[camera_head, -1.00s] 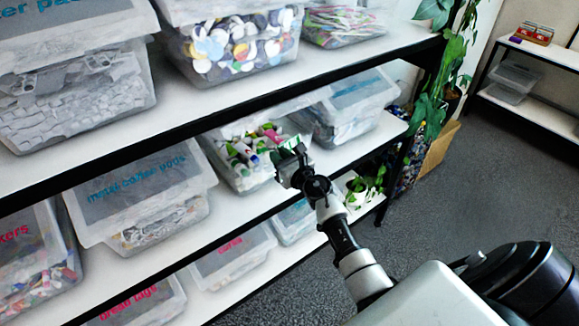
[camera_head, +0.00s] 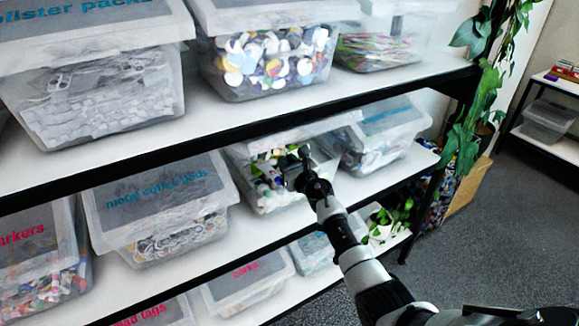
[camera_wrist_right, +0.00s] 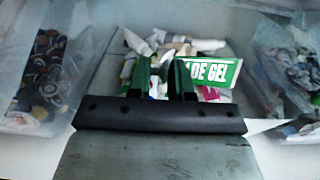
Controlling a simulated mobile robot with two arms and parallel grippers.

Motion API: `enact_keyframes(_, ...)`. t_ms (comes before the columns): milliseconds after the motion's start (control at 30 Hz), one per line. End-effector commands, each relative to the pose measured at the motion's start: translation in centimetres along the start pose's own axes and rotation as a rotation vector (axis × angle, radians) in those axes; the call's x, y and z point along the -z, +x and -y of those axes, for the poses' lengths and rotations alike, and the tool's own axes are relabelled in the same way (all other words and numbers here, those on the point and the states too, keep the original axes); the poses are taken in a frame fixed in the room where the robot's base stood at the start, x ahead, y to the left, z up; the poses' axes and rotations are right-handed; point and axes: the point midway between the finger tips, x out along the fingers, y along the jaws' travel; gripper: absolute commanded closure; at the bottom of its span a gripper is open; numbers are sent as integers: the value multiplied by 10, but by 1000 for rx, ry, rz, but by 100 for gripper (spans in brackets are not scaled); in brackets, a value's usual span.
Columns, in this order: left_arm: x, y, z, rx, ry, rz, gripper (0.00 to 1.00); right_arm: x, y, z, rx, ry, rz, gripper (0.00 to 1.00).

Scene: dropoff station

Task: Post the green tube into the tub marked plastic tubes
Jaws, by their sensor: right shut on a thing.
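The green tube (camera_wrist_right: 212,72), with white lettering partly reading "DE GEL", shows in the right wrist view. My right gripper (camera_wrist_right: 172,78) is shut on it, and the tube sticks out to the right of the fingers. Behind and below it is an open clear tub (camera_head: 268,208) of mixed squeezed tubes, on the middle shelf in the head view. My right gripper (camera_head: 300,160) is at this tub's opening in the head view, and it hides part of the contents. I cannot read a label on this tub. My left gripper is not in view.
A tub marked metal coffee pods (camera_head: 150,225) stands left of the open tub, and another lidded tub (camera_head: 385,145) stands right. The upper shelf's dark edge (camera_head: 250,130) runs close above the arm. Plants (camera_head: 480,110) hang at the shelf's right end.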

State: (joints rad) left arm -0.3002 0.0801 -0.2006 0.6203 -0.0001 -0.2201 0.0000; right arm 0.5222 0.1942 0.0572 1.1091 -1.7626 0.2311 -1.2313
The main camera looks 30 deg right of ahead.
Motion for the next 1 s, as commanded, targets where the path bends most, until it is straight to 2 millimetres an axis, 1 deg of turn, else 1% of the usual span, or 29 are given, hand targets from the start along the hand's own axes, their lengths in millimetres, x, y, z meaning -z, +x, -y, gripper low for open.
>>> enact_keyframes(133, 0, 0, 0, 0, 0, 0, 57, -1, 0, 0, 0, 0, 1, 93)
enact_keyframes(167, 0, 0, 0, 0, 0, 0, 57, -1, 0, 0, 0, 0, 1, 77)
enact_keyframes(333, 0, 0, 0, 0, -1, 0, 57, 0, 0, 0, 0, 0, 1, 51)
enact_keyframes(600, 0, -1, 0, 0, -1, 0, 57, 0, -1, 0, 0, 0, 0, 50)
enact_keyframes(700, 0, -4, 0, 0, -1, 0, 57, -1, -6, 0, 0, -1, 0, 50)
enact_keyframes(767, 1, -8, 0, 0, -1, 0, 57, -1, -12, 0, 1, -1, -1, 50)
enact_keyframes(867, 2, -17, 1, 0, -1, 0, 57, -3, -28, 0, 0, -2, -2, 50)
enact_keyframes(1000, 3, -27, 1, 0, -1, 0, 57, -3, -56, 0, 0, -3, -2, 50)
